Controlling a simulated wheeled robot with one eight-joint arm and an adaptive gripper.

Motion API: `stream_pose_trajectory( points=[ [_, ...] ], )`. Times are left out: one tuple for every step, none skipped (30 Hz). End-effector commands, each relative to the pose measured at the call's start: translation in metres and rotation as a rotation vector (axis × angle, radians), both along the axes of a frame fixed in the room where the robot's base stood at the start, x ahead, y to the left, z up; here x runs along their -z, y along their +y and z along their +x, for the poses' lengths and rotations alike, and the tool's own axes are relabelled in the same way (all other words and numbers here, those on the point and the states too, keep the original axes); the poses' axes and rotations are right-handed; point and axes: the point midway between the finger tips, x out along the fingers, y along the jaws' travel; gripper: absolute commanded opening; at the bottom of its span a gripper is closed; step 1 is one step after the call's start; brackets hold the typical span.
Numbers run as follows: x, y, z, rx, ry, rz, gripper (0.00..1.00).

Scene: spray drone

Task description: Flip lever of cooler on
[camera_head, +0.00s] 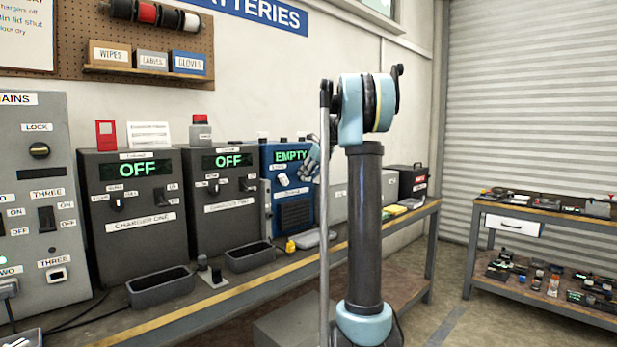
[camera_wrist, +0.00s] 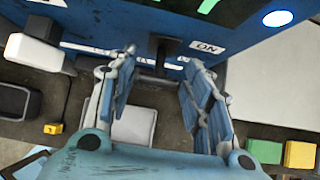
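The blue cooler (camera_head: 291,215) stands on the bench in the head view, right of two dark chargers, with a green EMPTY display (camera_head: 291,156). My gripper (camera_head: 312,160) is at its upper right front, partly hidden by my arm. In the wrist view the blue front (camera_wrist: 120,22) of the cooler fills the top. A dark lever (camera_wrist: 165,46) sticks out beside a white ON label (camera_wrist: 207,47). My gripper (camera_wrist: 162,58) is open, with one finger on each side of the lever and visible gaps. Whether either finger touches it, I cannot tell.
Charger one (camera_head: 135,222) and the second charger (camera_head: 222,205) both show OFF. Dark trays (camera_head: 160,288) and a small yellow item (camera_head: 290,246) lie on the bench in front. Green and yellow blocks (camera_wrist: 300,155) lie to the right in the wrist view.

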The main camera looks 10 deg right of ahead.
Motion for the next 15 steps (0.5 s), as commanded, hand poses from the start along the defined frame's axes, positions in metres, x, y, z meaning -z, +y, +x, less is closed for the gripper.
stream_pose_trajectory(
  points=[
    [0.0, 0.0, 0.0, -0.001, 0.0, 0.001, 0.5],
    [0.0, 0.0, -0.001, -0.001, 0.0, 0.001, 0.5],
    [0.0, 0.0, -0.001, -0.001, 0.0, 0.0, 0.5],
    [0.0, 0.001, -0.001, -0.001, 0.001, 0.0, 0.5],
    [0.0, 0.001, -0.001, -0.001, 0.001, 0.0, 0.5],
    [0.0, 0.001, -0.001, -0.002, 0.001, 0.0, 0.5],
    [0.0, 0.001, -0.001, -0.002, 0.001, 0.0, 0.5],
    [0.0, 0.001, -0.001, -0.002, 0.001, 0.0, 0.5],
    [0.0, 0.0, -0.002, -0.002, 0.001, 0.0, 0.5],
    [-0.001, 0.0, -0.002, -0.002, 0.001, 0.0, 0.5],
    [-0.002, 0.0, -0.003, -0.002, 0.001, 0.0, 0.5],
    [-0.004, -0.001, -0.004, -0.002, 0.001, 0.0, 0.5],
    [-0.007, -0.003, -0.006, -0.001, 0.002, 0.001, 0.5],
    [-0.009, -0.004, -0.007, -0.001, 0.002, 0.001, 0.5],
    [-0.014, -0.006, -0.01, -0.001, 0.001, 0.0, 0.5]
  ],
)
